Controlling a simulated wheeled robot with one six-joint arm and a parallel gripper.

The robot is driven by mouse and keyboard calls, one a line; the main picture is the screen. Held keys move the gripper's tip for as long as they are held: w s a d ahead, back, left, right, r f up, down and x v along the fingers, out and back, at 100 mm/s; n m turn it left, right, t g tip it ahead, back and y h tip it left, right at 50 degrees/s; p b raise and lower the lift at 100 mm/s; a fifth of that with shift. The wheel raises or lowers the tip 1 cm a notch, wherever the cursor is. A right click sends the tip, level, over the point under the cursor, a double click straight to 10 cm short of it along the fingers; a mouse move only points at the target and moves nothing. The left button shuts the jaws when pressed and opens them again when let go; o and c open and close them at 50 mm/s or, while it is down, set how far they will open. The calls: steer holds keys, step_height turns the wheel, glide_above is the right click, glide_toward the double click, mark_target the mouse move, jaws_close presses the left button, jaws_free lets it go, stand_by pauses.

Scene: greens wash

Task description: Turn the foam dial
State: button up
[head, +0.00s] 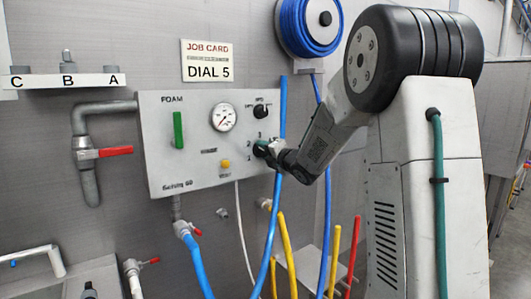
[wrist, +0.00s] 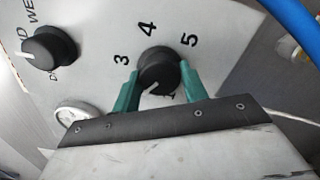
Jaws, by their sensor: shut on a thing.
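The foam dial (wrist: 160,68) is a round black knob with a white pointer mark, on the pale foam panel (head: 160,125). My gripper (wrist: 160,88) has its two green fingers on either side of the knob and is shut on it. In the wrist view the pointer is towards the lower left, away from the printed 4 and 5. The 3 is left of the knob, the 4 above and the 5 upper right. The lower numbers are mostly hidden by my gripper. In the head view my gripper (head: 264,149) covers the dial. The job card (head: 207,61) reads DIAL 5.
A second black knob (wrist: 50,47) sits on the same panel, with a gauge (head: 223,117), a green handle (head: 179,130) and a yellow button (head: 225,164). A blue hose (head: 272,225) hangs close to my gripper. A red-handled valve (head: 112,151) is at left.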

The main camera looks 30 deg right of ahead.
steer(key=m, duration=0.4)
steer(key=shift+m, duration=0.4)
steer(key=m, duration=1.3)
steer(key=shift+m, duration=0.3)
steer(key=m, duration=1.3)
steer(key=shift+m, duration=1.9)
